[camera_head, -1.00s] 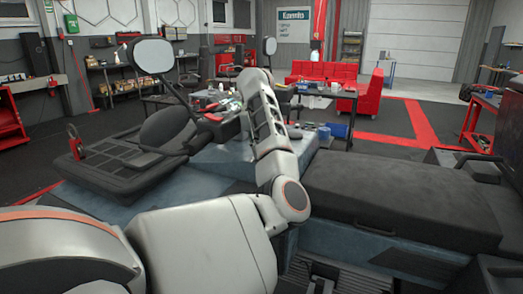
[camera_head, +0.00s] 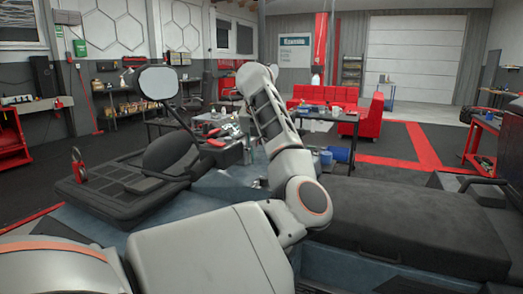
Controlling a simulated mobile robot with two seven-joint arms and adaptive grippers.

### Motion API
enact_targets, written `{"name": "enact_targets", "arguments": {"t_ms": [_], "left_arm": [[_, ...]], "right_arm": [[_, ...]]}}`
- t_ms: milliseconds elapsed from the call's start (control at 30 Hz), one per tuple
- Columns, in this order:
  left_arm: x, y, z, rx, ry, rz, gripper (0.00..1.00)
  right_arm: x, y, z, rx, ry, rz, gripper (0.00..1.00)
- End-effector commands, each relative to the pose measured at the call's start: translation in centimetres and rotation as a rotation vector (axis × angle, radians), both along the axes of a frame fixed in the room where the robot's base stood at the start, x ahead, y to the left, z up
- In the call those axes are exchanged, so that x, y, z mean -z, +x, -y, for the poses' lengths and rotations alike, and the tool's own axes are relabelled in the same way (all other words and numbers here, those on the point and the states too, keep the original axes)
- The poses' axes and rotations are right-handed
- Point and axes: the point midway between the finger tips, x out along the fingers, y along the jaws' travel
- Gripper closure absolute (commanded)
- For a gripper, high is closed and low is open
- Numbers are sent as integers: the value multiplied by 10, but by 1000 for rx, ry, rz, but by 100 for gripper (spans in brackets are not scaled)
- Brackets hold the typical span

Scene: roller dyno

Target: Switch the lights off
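My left arm comes in from the lower left and its forearm rises in the middle of the view. The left gripper (camera_head: 257,74) is at the far, upper end of this arm, but I cannot make out its fingers or whether it holds anything. My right gripper is not in view. No light switch can be clearly identified. The room is lit.
Close in front stands a large blue-grey machine with a black padded cover (camera_head: 410,220) and a dark seat (camera_head: 168,155). A round mirror (camera_head: 157,83) rises at left. Behind are a red sofa (camera_head: 325,95) and a cluttered table. Dark floor is open at far left.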

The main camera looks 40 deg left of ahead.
Motion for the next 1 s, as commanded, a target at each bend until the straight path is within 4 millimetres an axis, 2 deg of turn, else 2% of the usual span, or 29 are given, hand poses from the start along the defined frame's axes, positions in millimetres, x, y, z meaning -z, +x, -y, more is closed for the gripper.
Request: {"name": "enact_targets", "arguments": {"t_ms": [100, 300, 1000], "left_arm": [[-17, -5, 4, 1, -1, 2, 61], [-28, -10, 7, 0, -1, -1, 61], [-29, -10, 7, 0, 0, -1, 61]], "right_arm": [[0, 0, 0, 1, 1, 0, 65], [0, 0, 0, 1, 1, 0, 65], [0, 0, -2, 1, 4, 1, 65]]}}
